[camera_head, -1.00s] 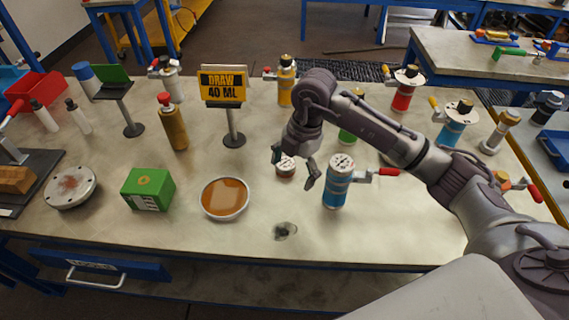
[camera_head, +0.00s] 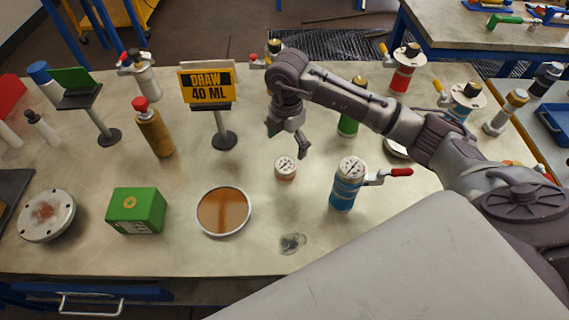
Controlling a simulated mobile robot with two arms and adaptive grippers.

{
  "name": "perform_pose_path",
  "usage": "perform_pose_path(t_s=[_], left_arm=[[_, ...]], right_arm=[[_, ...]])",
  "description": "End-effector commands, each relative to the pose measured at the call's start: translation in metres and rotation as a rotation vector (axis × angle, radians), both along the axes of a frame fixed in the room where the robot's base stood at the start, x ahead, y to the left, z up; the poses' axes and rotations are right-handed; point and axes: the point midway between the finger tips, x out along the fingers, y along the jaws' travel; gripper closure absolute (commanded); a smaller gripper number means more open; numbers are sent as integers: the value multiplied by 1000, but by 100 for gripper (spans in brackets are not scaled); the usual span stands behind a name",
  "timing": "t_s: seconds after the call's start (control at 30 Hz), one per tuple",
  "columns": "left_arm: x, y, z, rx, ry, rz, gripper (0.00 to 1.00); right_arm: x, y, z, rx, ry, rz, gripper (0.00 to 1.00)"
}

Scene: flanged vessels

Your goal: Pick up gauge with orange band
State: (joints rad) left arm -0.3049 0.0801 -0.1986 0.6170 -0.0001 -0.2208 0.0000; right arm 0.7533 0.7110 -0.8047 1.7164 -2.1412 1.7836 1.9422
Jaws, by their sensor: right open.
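A small round gauge (camera_head: 286,168) with a white dial and a dull orange-brown band stands on the table near the middle. My right gripper (camera_head: 288,141) is open and empty, with its fingers pointing down. In the picture the fingertips are just above and beyond the gauge, apart from it. A blue vessel with a gauge dial on top and a red-handled valve (camera_head: 347,186) stands to the right of the small gauge. My left gripper is not in view.
A round dish of brown liquid (camera_head: 223,212), a green box (camera_head: 136,211) and a flanged disc (camera_head: 47,215) lie to the left. A small clear glass piece (camera_head: 292,243) lies in front. A yellow sign (camera_head: 207,85) and a brown bottle (camera_head: 154,132) stand behind left.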

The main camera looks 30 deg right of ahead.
Motion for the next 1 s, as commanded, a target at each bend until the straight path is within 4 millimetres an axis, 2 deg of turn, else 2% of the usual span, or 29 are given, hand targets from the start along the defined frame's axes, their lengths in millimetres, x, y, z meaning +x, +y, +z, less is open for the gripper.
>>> perform_pose_path(t_s=[0.1, 0.2, 0.37, 0.5, 0.63, 0.93, 1.0], left_arm=[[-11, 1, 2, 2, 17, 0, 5], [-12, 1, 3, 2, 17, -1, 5], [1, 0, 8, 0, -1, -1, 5], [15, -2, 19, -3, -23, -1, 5], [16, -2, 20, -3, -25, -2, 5], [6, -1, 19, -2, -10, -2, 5], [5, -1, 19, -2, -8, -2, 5]], right_arm=[[0, 0, -18, 1, 3, -1, 7], [0, 0, -27, 2, 1, -1, 7], [-2, 0, -37, 1, 1, 0, 7], [-5, -1, -58, 0, 4, -1, 7], [-4, -1, -76, 2, 1, -1, 7], [-4, -1, -82, 2, -2, 0, 7], [-4, -1, -82, 2, -2, 0, 18]])
